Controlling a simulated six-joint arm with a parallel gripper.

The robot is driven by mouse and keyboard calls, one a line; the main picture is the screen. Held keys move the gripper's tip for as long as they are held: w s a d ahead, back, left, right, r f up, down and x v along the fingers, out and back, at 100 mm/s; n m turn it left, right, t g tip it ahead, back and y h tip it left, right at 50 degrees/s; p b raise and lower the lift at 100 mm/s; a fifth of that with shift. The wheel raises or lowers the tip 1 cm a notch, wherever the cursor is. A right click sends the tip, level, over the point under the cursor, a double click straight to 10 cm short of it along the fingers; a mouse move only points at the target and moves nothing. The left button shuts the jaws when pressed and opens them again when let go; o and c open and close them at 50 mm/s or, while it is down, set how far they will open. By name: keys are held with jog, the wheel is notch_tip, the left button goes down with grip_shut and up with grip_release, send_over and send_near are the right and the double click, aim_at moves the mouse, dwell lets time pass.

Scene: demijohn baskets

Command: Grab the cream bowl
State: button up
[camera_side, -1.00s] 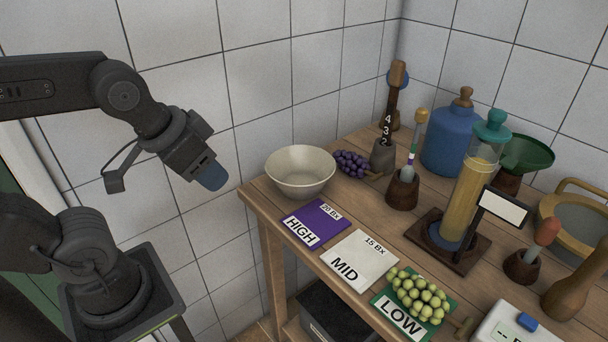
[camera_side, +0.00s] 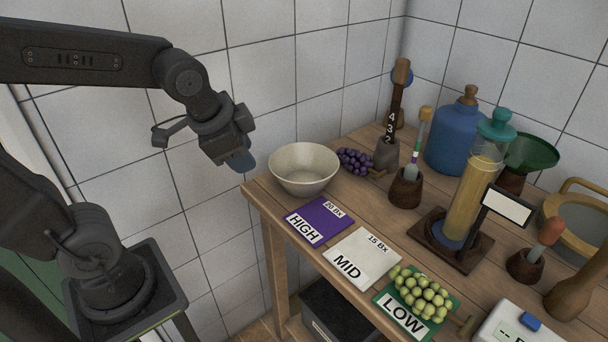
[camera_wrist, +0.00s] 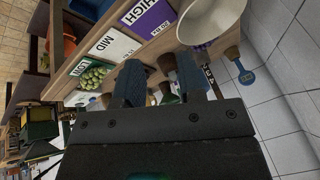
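The cream bowl (camera_side: 305,182) stands upright and empty at the back left corner of the wooden table. It also shows at the top right of the wrist view (camera_wrist: 210,24), partly cut off by the frame. My gripper (camera_side: 241,163) hangs in the air left of the bowl, just off the table's left edge and apart from the bowl. In the wrist view my gripper (camera_wrist: 160,75) has its two blue-grey fingers spread with a gap between them and nothing held.
Purple grapes (camera_side: 355,160) lie close to the right of the bowl. A purple HIGH card (camera_side: 318,221) lies in front of it, then a MID card (camera_side: 362,258) and green grapes (camera_side: 422,294). A blue demijohn (camera_side: 452,140) and a tall cylinder (camera_side: 469,195) stand further right. A tiled wall rises behind.

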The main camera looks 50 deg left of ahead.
aim_at(291, 184)
jog(key=w+a+f+m, duration=0.1)
jog(key=w+f+m, duration=0.1)
jog(key=w+f, duration=0.2)
jog(key=w+a+f+m, duration=0.2)
jog(key=w+f+m, duration=0.1)
jog(key=w+f, duration=0.1)
jog(key=w+a+f+m+g, duration=0.1)
jog(key=w+f+m, duration=0.2)
jog(key=w+f, duration=0.1)
jog(key=shift+a+f+y, duration=0.15)
jog(key=shift+f+y, duration=0.2)
jog(key=shift+y, duration=0.05)
jog(key=shift+x, duration=3.05)
jog(key=shift+a, duration=0.15)
jog(key=shift+c, duration=0.5)
grip_shut()
jog(key=shift+r, duration=0.15)
